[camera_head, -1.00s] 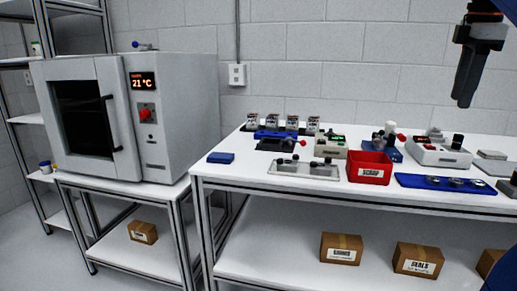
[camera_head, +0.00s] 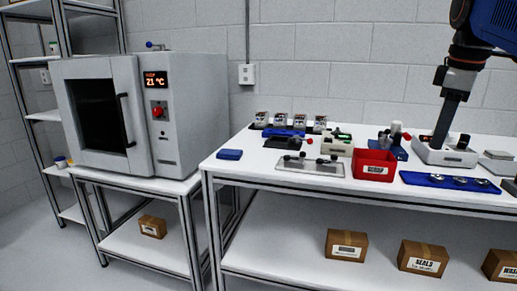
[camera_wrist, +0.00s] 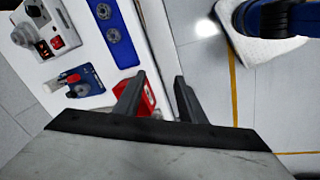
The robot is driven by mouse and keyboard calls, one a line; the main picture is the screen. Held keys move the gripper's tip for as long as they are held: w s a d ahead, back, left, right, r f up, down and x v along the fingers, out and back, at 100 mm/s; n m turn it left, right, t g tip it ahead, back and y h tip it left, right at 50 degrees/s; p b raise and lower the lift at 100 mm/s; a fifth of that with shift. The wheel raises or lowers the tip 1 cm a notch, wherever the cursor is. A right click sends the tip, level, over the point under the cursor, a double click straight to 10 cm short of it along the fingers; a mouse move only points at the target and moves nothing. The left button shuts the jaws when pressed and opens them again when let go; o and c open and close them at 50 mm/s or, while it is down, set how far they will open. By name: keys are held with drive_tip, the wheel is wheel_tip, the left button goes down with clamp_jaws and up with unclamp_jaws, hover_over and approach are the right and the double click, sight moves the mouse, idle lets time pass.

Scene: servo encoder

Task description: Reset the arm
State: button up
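My gripper (camera_head: 438,145) hangs from the arm at the upper right of the head view, fingers pointing down. Its tips overlap the white bench device (camera_head: 462,154) in the picture; I cannot tell the height between them. In the wrist view my gripper (camera_wrist: 160,80) has its two dark fingers apart. The arm is raised over the right part of the bench.
The white bench (camera_head: 235,170) carries the red scrap bin (camera_head: 375,165), a blue tray with round parts (camera_head: 425,178), small fixtures and several packets at the back. A grey oven (camera_head: 190,115) reading 21 °C stands left, door shut. Cardboard boxes (camera_head: 346,246) sit on the lower shelf.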

drive_tip(key=s+a+f+m, duration=0.3)
drive_tip(key=s+a+f, duration=0.1)
drive_tip(key=f, duration=0.6)
drive_tip(key=s+a+f+m+t, duration=0.1)
drive_tip(key=s+a+f, duration=0.3)
drive_tip(key=f, duration=0.7)
drive_tip(key=s+a+f+m+t+y, duration=0.1)
drive_tip(key=s+a+f+m, duration=0.3)
drive_tip(key=a+f, duration=0.3)
wheel_tip(320, 180, down, 4)
drive_tip(key=shift+s+a+f+m, duration=0.15)
drive_tip(key=shift+s+a+m, duration=0.2)
drive_tip(key=shift+s, duration=0.25)
drive_tip(key=shift+c, duration=0.3)
